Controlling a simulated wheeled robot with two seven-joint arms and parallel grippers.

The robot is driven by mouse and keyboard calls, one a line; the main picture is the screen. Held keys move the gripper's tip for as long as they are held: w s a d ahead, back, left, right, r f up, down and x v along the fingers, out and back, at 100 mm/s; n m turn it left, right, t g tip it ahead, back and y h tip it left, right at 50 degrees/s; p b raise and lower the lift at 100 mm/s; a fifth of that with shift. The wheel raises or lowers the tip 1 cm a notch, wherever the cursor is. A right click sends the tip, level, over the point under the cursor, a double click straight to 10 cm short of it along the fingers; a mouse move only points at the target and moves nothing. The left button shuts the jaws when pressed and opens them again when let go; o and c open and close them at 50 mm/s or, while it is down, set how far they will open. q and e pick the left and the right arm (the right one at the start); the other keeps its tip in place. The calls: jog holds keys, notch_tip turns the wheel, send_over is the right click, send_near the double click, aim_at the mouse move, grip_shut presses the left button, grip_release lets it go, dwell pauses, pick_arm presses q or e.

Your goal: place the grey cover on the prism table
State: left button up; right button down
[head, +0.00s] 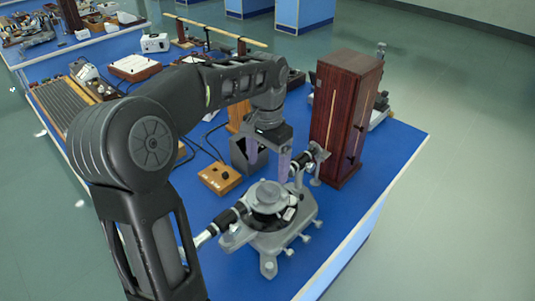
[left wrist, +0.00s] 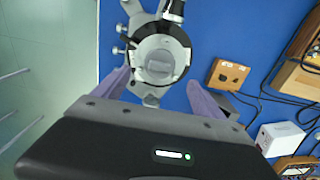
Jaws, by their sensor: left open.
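The spectrometer (head: 268,227) stands near the front right edge of the blue bench. At its centre, a grey round piece (head: 268,195) sits on the prism table area. In the left wrist view a grey block-like top (left wrist: 160,64) shows on a paler disc; I cannot tell for certain whether this is the grey cover. My left gripper (head: 268,172) is open, its two purple fingers pointing down above and behind the centre, with nothing visible between them. It also shows in the left wrist view (left wrist: 158,82), fingers spread. My right gripper is not in view.
A tall dark wooden cabinet (head: 340,120) stands close right of the gripper. A dark grey box (head: 239,157) is behind the left finger. A small wooden switch box (head: 219,178) with cables lies to the left. Bare blue bench is free at front right.

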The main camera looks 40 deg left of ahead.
pick_arm(q)
notch_tip(320, 180, up, 4)
jog(key=shift+f, duration=0.1)
dwell(0.9)
